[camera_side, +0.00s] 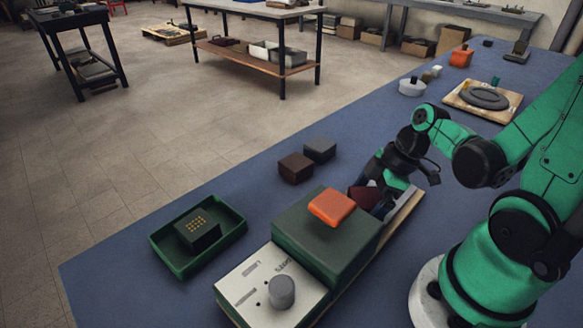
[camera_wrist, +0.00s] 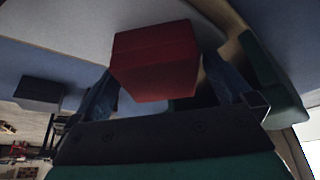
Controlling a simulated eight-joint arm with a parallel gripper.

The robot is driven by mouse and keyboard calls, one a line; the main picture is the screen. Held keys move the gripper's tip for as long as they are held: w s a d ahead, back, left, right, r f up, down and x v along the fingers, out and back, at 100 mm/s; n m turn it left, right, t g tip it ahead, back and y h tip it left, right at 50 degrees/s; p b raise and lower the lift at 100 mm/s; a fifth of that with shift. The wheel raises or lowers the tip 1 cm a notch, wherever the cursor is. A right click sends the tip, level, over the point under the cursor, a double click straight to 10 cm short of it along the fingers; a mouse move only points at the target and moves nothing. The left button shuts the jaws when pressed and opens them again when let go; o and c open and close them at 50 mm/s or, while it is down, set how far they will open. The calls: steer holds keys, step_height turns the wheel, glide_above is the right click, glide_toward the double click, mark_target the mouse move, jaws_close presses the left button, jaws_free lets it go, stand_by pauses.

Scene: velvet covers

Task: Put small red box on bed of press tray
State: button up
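A small dark red box (camera_side: 362,198) is at my gripper (camera_side: 372,194) in the side view, just behind the green press block (camera_side: 312,243). The wrist view shows the red box (camera_wrist: 155,65) between my two fingers, which appear to touch its sides. The press has a white panel with a grey knob (camera_side: 281,292) and stands on a tan board (camera_side: 401,220). The board's far end is under or beside my gripper. Any bed there is mostly hidden by the arm. The gap beneath the box cannot be told.
An orange box (camera_side: 332,206) lies on the press block. A brown box (camera_side: 296,168) and a grey box (camera_side: 320,150) stand left of my gripper. A green tray (camera_side: 238,229) holds a dark block. A board with a dark disc (camera_side: 484,98) lies farther back.

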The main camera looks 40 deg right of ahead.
steer(key=shift+r, duration=0.1)
steer(key=shift+v, duration=5.9)
steer(key=m+h, duration=0.2)
steer(key=m, duration=0.2)
glide_above(365, 191)
steer(key=shift+f+t, duration=0.4)
steer(key=shift+f, duration=0.3)
steer(key=w+a+m+t+h, duration=0.1)
steer(key=w+a+m+t, duration=0.2)
steer(key=w+a+m, duration=0.1)
steer(key=shift+w+a+r+m, duration=0.3)
steer(key=shift+a+m, duration=0.2)
steer(key=shift+a, duration=0.25)
steer(key=shift+c, duration=0.2)
